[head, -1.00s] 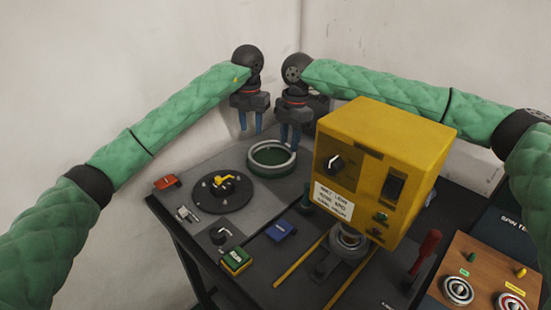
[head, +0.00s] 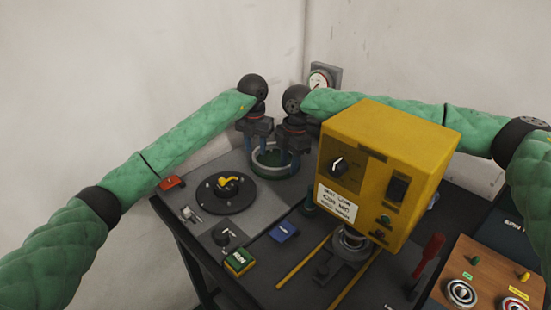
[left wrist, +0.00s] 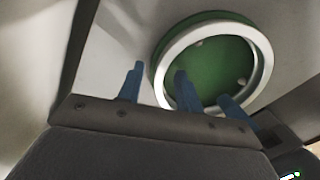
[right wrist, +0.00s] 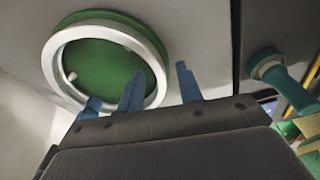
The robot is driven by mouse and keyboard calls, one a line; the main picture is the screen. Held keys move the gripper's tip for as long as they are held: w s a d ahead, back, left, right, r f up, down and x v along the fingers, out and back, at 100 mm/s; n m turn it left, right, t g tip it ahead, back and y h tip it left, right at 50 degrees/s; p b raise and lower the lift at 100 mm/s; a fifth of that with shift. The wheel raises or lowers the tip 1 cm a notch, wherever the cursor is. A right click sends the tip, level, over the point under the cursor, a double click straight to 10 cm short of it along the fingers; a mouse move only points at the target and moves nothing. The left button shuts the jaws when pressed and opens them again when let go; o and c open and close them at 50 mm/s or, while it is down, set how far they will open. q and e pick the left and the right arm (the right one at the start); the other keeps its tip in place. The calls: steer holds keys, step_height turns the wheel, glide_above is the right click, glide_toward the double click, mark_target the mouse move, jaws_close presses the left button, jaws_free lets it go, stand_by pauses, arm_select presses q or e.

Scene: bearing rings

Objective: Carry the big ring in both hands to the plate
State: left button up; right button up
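The big ring (head: 258,167), pale grey metal, lies on a round green base at the back of the bench. It also shows in the left wrist view (left wrist: 263,62) and the right wrist view (right wrist: 56,48). My left gripper (head: 256,147) is at its left side and my right gripper (head: 290,158) at its right side, both pointing down. Both are open, with fingers spread on either side of the ring's rim; I cannot tell whether they touch it.
A yellow control box (head: 375,130) stands close on the right. A red block (head: 171,183), a blue block (head: 284,231) and a green-yellow block (head: 239,262) lie around the plate. A gauge (head: 320,80) is on the back wall. Yellow rails (head: 303,262) cross the bench front.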

arm_select(q)
steer(key=shift+f, duration=0.15)
steer(key=shift+c, duration=0.2)
arm_select(e)
steer(key=shift+f, duration=0.1)
steer(key=shift+c, duration=0.3)
arm_select(q)
jaws_close()
arm_select(e)
jaws_close()
stand_by(0.5)
